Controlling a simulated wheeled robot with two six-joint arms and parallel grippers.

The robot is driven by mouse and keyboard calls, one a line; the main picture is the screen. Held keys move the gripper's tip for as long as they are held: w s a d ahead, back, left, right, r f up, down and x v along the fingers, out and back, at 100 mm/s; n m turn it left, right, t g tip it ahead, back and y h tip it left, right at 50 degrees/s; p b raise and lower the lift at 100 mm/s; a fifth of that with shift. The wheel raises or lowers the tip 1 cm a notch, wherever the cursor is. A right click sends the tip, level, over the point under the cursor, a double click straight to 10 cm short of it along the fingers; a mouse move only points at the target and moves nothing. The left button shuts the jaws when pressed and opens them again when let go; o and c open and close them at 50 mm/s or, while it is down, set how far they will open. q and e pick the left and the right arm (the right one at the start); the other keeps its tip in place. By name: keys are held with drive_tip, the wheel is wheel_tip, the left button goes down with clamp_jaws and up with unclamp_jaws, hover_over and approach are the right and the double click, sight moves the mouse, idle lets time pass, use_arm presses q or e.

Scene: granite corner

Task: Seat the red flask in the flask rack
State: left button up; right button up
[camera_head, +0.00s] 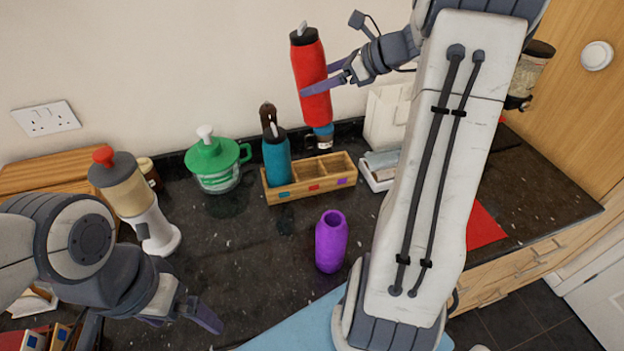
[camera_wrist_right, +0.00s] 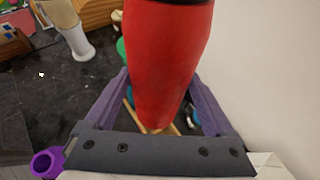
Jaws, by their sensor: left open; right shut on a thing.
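The red flask (camera_head: 312,75) is upright with a slight tilt, held in the air above the back of the wooden flask rack (camera_head: 312,188). My right gripper (camera_head: 316,80) is shut on its body; the red flask (camera_wrist_right: 165,60) fills the middle of the right wrist view between the fingers. The rack has three compartments with teal, red and purple marks on its front. A teal flask (camera_head: 277,160) stands in the left compartment; the middle and right ones look empty. A purple flask (camera_head: 331,242) stands on the counter before the rack. My left gripper (camera_head: 184,321) is open and empty at the lower left.
A green-lidded glass jar (camera_head: 215,165) stands left of the rack. A red-knobbed white dispenser (camera_head: 135,200) is farther left. A small white tray (camera_head: 378,178) sits right of the rack, and brown and blue items stand behind it. The dark counter left of the purple flask is clear.

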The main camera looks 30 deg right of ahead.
sight(324, 59)
drive_tip(key=r+m+t+h, duration=0.1)
drive_tip(key=r, duration=0.1)
drive_tip(key=w+r+m+t+h, duration=0.1)
drive_tip(key=r+m+t, duration=0.1)
drive_tip(key=shift+w+a+m, duration=0.1)
drive_tip(key=shift+a+m, duration=0.05)
drive_tip(key=shift+m, duration=0.15)
wheel_tip(324, 59, down, 28)
drive_tip(key=p, duration=0.4)
drive_tip(key=shift+r, duration=0.15)
drive_tip(key=o, duration=1.5)
drive_tip(key=shift+f, duration=0.2)
drive_tip(key=shift+o, duration=0.2)
drive_tip(key=shift+r, duration=0.1)
